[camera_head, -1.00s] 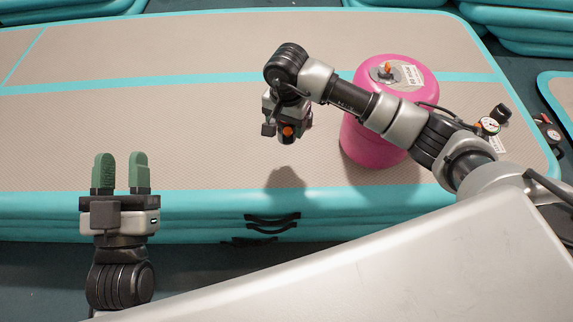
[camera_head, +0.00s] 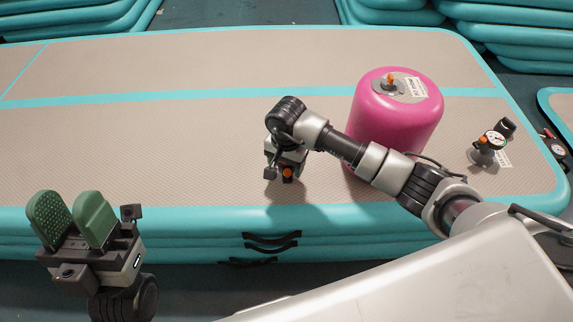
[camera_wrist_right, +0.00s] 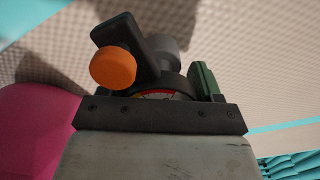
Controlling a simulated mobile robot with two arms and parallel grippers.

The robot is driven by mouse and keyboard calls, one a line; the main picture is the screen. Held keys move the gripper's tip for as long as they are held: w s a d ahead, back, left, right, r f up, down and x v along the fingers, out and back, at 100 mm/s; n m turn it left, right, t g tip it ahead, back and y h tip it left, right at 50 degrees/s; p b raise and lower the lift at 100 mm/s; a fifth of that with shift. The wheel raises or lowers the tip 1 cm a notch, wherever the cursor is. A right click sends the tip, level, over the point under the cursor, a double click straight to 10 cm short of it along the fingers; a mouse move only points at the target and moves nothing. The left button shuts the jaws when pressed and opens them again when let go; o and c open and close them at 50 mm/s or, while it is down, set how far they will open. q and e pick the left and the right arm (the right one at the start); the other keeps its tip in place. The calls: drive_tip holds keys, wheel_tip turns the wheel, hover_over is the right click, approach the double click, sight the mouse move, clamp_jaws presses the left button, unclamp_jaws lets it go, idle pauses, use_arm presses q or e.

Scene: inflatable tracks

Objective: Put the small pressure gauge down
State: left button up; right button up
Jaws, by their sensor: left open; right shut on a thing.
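My right gripper (camera_head: 284,168) is over the tan top of the inflatable track (camera_head: 180,150), left of the pink cylinder. It is shut on the small pressure gauge, whose orange knob (camera_head: 287,173) shows below the wrist. In the right wrist view the gauge (camera_wrist_right: 155,55) has a black body, an orange knob and a grey round part. Only a sliver of its dial shows above the gripper's dark edge, beside a green finger. I cannot tell whether the gauge touches the track. My left gripper (camera_head: 70,217) is open and empty, in front of the track's near edge.
A pink inflatable cylinder (camera_head: 402,118) stands right of the right gripper, behind my arm. Another gauge with a white dial (camera_head: 494,139) stands on the track at the right. Another dial (camera_head: 557,149) is at the far right. The track's left and middle are clear.

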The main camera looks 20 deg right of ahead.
drive_tip(key=shift+f, duration=0.1)
drive_tip(key=shift+f, duration=0.1)
drive_tip(key=o, duration=1)
